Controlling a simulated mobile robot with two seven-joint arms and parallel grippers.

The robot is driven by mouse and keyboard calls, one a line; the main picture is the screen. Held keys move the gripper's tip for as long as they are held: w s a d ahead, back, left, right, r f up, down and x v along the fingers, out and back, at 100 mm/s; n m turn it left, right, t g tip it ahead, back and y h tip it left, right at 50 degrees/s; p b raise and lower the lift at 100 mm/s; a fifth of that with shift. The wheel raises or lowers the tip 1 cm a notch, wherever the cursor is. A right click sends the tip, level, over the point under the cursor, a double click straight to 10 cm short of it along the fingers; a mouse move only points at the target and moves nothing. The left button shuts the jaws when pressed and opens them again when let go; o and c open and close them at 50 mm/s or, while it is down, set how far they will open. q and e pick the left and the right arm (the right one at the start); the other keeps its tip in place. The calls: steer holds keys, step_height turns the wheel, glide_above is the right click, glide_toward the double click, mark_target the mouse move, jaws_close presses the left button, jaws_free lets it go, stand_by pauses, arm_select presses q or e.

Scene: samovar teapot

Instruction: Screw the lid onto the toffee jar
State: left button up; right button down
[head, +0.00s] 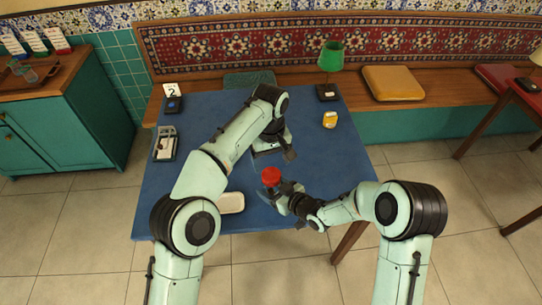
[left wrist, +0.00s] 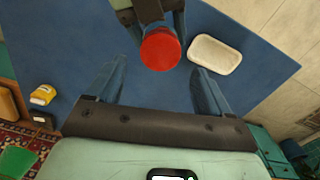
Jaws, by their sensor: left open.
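The red lid (head: 271,176) sits at the top of the toffee jar near the middle front of the blue table. In the left wrist view the lid (left wrist: 160,49) shows from above as a red disc and hides most of the jar. I cannot tell how tightly it is seated. My right gripper (head: 279,189) is shut around the jar below the lid, and the jar looks upright. My left gripper (head: 270,152) is open and empty, beyond the lid and apart from it. In the left wrist view the lid lies ahead, between the lines of the left fingers (left wrist: 158,68).
A cream tray (head: 231,203) lies on the blue table (head: 205,115) left of the jar. A yellow item (head: 329,120) and a dark box (head: 327,92) stand at the right back. A dark holder (head: 165,144) and a number card (head: 171,89) are at the left.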

mark_target(271, 174)
arm_select(q)
step_height(271, 174, up, 2)
steer(key=n, duration=0.6)
steer(key=shift+r, duration=0.2)
steer(key=shift+f, duration=4.05)
